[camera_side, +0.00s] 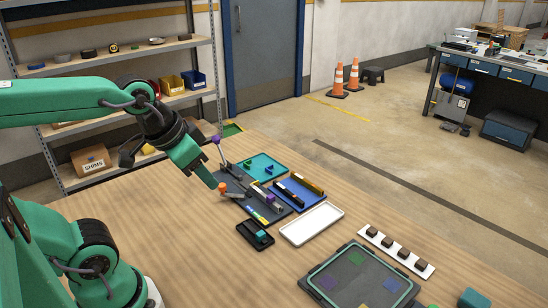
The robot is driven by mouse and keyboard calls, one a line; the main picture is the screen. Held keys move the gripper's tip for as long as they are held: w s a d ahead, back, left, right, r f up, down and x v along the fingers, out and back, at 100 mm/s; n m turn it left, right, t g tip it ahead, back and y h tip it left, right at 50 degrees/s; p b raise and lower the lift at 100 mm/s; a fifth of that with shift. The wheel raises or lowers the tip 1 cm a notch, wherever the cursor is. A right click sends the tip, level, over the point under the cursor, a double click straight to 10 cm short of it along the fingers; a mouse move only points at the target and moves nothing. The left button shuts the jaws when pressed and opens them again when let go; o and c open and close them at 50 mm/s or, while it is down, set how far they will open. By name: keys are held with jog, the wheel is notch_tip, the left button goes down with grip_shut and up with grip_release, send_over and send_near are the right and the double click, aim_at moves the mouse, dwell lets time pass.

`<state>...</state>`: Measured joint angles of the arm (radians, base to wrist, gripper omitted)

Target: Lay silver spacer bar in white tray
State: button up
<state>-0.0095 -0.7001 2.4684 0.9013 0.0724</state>
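The white tray (312,224) lies flat on the wooden table, right of the dark fixture, and looks empty. I cannot surely pick out the silver spacer bar; several small bars lie on the fixture and in the blue tray, too small to tell apart by material. My gripper (208,178) points down and right, above the table at the fixture's left end, close to an orange knob. It is apart from the white tray. Its fingers are small here, and I cannot tell whether they are open or hold anything.
A dark fixture (243,199) has levers with a purple knob (216,139) and an orange knob (222,186). Around it are a teal tray (279,166), a blue tray (312,203) and a small black tray (244,233). A large dark tray (331,270) stands in front.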

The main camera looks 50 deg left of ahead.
jog(key=w+a+m+g, duration=0.1)
jog(key=w+a+m, duration=0.1)
jog(key=w+m, duration=0.3)
jog(key=m+g, duration=0.4)
jog(key=m, duration=0.8)
send_over(264, 195)
jog(key=f, duration=1.5)
jog(key=shift+s+d, duration=0.1)
jog(key=shift+d, duration=0.1)
jog(key=shift+a+f, duration=0.15)
jog(key=shift+f, duration=0.2)
jog(key=shift+f, duration=0.1)
jog(key=shift+f, duration=3.8)
